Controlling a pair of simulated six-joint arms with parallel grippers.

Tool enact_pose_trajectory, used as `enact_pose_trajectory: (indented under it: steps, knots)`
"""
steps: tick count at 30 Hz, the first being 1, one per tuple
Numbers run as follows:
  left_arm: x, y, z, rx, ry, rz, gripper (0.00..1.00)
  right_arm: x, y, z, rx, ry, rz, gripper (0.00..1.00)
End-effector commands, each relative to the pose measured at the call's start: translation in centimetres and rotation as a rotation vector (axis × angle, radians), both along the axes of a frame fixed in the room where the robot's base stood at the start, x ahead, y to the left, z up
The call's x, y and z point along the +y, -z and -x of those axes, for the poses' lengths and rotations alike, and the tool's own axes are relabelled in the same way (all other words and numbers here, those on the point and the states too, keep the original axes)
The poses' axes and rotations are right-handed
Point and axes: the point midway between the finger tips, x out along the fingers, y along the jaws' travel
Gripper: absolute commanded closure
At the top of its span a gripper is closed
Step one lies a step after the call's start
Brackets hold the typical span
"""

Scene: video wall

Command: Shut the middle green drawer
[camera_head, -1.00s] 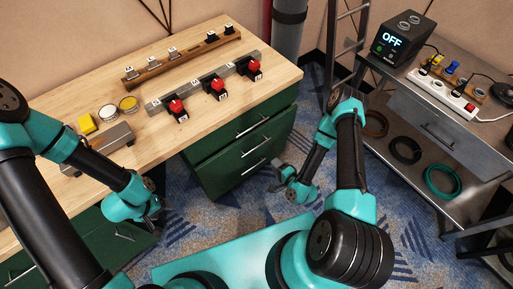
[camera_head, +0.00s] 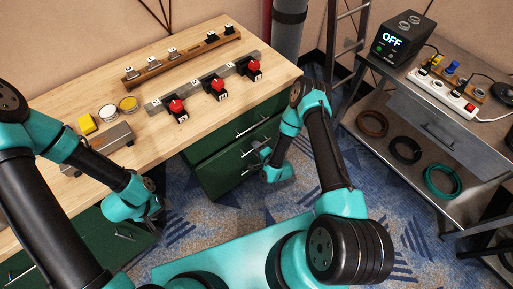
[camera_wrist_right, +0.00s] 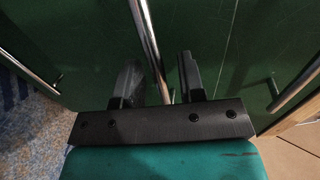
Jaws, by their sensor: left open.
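The green drawer unit (camera_head: 215,172) stands under the right part of the wooden workbench. Green fronts with metal bar handles show there. In the right wrist view three handles show, and the middle handle (camera_wrist_right: 148,38) runs down between my fingers. My right gripper (camera_head: 259,152) is at the drawer fronts, partly hiding the lower visible handle. In the wrist view my right gripper (camera_wrist_right: 160,82) is open, one finger on each side of the middle handle. I cannot tell how far the middle drawer stands out. My left gripper (camera_head: 152,212) is open and empty by the bench's front edge, at left.
The workbench (camera_head: 75,185) carries red switches (camera_head: 215,88), a wooden rail (camera_head: 180,62) and a button box (camera_head: 105,140). More green drawers (camera_head: 85,235) are at lower left. A metal cart (camera_head: 435,125) with a power strip stands at right. Carpet between is clear.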

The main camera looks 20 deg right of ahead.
Motion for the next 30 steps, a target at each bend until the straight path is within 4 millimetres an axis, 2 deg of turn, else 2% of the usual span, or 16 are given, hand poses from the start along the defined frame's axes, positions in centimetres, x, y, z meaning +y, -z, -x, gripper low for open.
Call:
enact_pose_trajectory:
  steps: [9, 21, 30]
  knots:
    - [0.0, 0.0, 0.0, 0.0, 0.0, 0.0, 0.39, 0.08, 0.05, -0.2, 0.0, 0.0, 0.0, 0.63]
    - [0.0, 0.0, 0.0, 0.0, 0.0, 0.0, 0.39, 0.08, 0.05, -0.18, 0.0, 0.0, 0.0, 1.0]
    - [0.0, 0.0, 0.0, 0.0, 0.0, 0.0, 0.39, 0.08, 0.05, -0.17, 0.0, 0.0, 0.0, 1.0]
